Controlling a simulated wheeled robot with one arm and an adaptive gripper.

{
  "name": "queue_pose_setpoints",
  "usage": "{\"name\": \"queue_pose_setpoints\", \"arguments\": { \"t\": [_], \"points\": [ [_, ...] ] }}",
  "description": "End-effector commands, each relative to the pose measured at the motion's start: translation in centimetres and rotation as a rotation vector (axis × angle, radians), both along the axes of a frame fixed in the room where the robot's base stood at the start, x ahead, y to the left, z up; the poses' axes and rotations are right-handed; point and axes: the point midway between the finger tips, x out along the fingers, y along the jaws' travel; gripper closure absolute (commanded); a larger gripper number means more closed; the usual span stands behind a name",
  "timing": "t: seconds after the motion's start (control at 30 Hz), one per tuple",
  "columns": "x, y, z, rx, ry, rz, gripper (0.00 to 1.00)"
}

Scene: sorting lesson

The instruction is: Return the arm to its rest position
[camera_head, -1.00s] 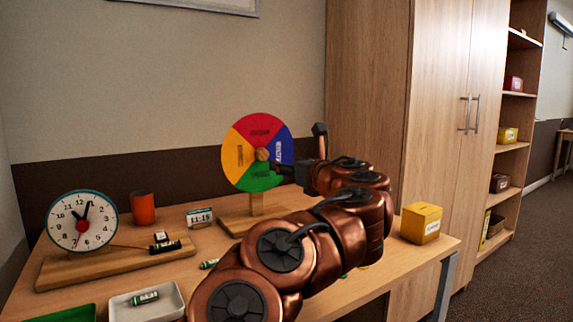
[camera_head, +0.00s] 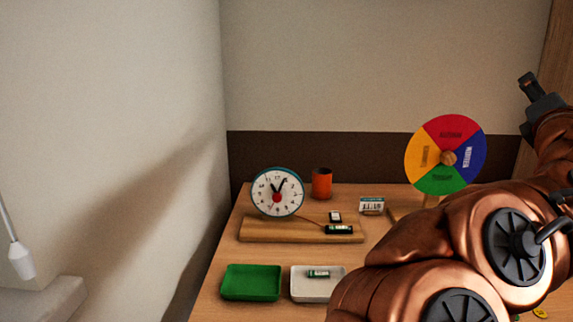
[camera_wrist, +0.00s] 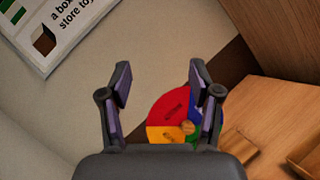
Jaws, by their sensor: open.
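My gripper (camera_wrist: 160,88) is open and empty in the wrist view, its two fingers spread wide apart. Beyond the fingers are the wall and, lower down, the colour wheel (camera_wrist: 170,108). In the head view my copper arm fills the lower right and is bent upward at the right edge. A dark end part of the arm shows at the upper right, to the right of the colour wheel (camera_head: 443,135); the fingers cannot be made out clearly there. The arm hides part of the table's right side.
On the table (camera_head: 230,240) stand a clock (camera_head: 263,189) on a wooden base (camera_head: 280,229), an orange cup (camera_head: 322,184) and a small date display (camera_head: 371,205). A green tray (camera_head: 251,282) and a white tray (camera_head: 300,288) holding a battery (camera_head: 319,274) lie in front. A wall is at left.

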Motion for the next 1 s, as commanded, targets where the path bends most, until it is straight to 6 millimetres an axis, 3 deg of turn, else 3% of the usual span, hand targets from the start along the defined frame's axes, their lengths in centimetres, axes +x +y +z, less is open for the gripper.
{"name": "queue_pose_setpoints", "arguments": {
  "t": [0.03, 0.23, 0.37, 0.53, 0.67, 0.77, 1.0],
  "points": [
    [-0.8, -0.2, 2.4, 0.088, -0.052, -0.015, 0.37],
    [-4.1, -2.0, 3.3, 0.489, -0.23, -0.108, 0.37],
    [-5.7, -2.1, 1.9, 0.763, -0.309, -0.173, 0.37],
    [-7.3, -0.4, -1.9, 1.126, -0.359, -0.279, 0.37],
    [-8.5, 2.6, -5.5, 1.39, -0.349, -0.387, 0.37],
    [-9.7, 6.0, -8.3, 1.577, -0.312, -0.491, 0.37],
    [-15.3, 16.8, -13.4, 1.916, -0.113, -0.834, 0.37]
  ]
}}
